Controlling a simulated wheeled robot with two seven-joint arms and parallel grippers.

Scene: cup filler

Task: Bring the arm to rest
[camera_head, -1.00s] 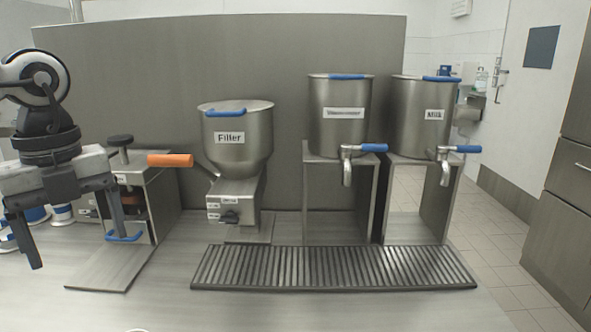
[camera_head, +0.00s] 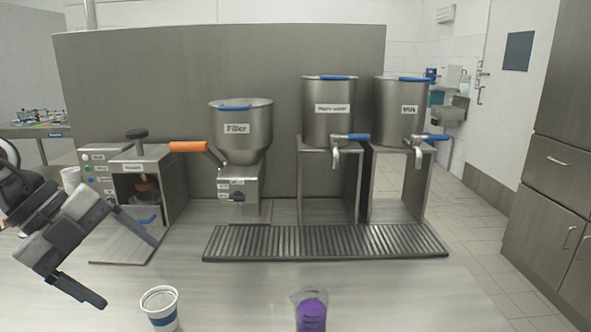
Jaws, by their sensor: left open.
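My left gripper (camera_head: 118,272) is at the lower left in the head view. Its two dark fingers are spread apart with nothing between them. It is above the counter, in front of the sealing machine and left of a white cup (camera_head: 160,306) with a blue band. The cup stands upright at the front edge of the picture, its lower part cut off. My right gripper is not in view.
A cup with purple content (camera_head: 310,312) stands at the bottom middle. The sealing machine (camera_head: 98,170), filler (camera_head: 240,135), two steel tanks (camera_head: 330,122) (camera_head: 398,125) and drip grate (camera_head: 320,242) stand behind. The counter (camera_head: 240,295) between the cups is clear.

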